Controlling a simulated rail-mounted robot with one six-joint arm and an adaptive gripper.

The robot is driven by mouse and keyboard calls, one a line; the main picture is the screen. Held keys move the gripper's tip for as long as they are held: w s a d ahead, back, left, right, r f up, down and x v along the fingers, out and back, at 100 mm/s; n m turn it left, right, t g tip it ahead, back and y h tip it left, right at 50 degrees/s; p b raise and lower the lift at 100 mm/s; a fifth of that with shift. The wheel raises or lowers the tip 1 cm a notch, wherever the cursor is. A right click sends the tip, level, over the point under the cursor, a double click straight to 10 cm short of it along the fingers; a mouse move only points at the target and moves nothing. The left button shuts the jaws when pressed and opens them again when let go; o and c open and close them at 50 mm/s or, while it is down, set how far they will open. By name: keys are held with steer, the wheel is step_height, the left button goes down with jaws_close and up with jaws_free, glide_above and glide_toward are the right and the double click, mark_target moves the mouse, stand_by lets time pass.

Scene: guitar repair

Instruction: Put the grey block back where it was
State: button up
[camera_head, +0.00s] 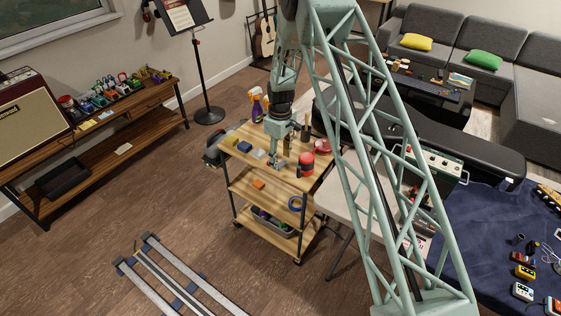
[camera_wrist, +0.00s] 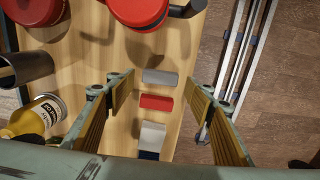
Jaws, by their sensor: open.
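A small grey block (camera_wrist: 160,77) lies on the wooden top of a trolley (camera_head: 232,151). In the wrist view it is between my gripper's two fingertips (camera_wrist: 162,88), with bare wood showing on either side of it. My gripper (camera_head: 278,162) is open and points down close over the trolley top in the head view. A red block (camera_wrist: 156,102) lies beside the grey one, a small gap apart. In the head view my gripper hides most of this spot. I cannot tell whether the fingertips touch the wood.
A paler grey piece (camera_wrist: 152,135) and a blue piece (camera_head: 245,146) lie in the same row. A red-lidded jar (camera_head: 307,160) stands close to my gripper's right. A dark cup (camera_wrist: 26,70) and a yellow bottle (camera_wrist: 38,116) stand at the wrist view's left.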

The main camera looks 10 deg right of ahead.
mark_target(280, 163)
step_height(280, 163, up, 10)
steer(key=shift+r, duration=0.15)
stand_by(0.5)
stand_by(0.7)
